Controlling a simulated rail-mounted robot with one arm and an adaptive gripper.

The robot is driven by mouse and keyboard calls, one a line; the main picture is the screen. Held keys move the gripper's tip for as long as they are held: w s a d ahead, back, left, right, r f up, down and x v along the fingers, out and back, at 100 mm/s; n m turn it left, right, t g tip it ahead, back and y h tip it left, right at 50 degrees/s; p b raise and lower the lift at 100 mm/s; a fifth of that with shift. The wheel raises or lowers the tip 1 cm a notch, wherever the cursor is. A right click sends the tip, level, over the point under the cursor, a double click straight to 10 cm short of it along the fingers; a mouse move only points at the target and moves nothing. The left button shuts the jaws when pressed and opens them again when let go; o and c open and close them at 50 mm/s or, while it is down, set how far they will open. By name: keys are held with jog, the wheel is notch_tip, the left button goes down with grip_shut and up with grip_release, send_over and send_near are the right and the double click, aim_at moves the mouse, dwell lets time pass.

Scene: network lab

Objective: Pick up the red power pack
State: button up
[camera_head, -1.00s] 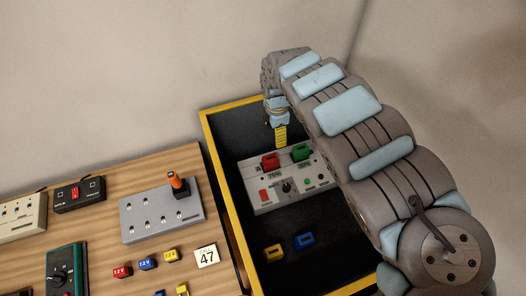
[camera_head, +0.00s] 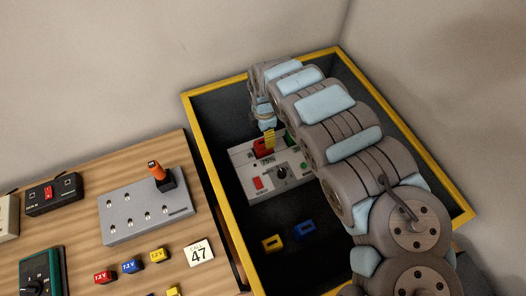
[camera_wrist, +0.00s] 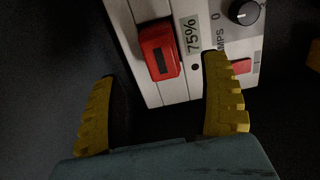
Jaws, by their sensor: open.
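The red power pack (camera_head: 259,149) sits on the back left of a white charger panel (camera_head: 243,182), beside a "75%" label. In the wrist view the red pack (camera_wrist: 160,52) is a red block with a dark stripe, lying ahead of the space between the fingertips. My gripper (camera_head: 269,139) is over the pack, and its yellow finger partly covers the pack. In the wrist view my gripper (camera_wrist: 160,82) has its two yellow fingers spread apart with nothing between them. The right finger is close to the panel; I cannot tell whether it touches.
A green pack (camera_head: 291,143) sits right of the red one, partly hidden by my arm. The panel stands in a dark bin with a yellow rim (camera_head: 215,178). A yellow block (camera_head: 272,243) and a blue block (camera_head: 304,231) lie in front. A wooden bench (camera_head: 80,225) with devices is at left.

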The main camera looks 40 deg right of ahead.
aim_at(264, 144)
jog(key=shift+f+b, duration=1.75)
jog(key=shift+f, duration=1.85)
jog(key=shift+r, duration=0.1)
jog(key=c, duration=1.3)
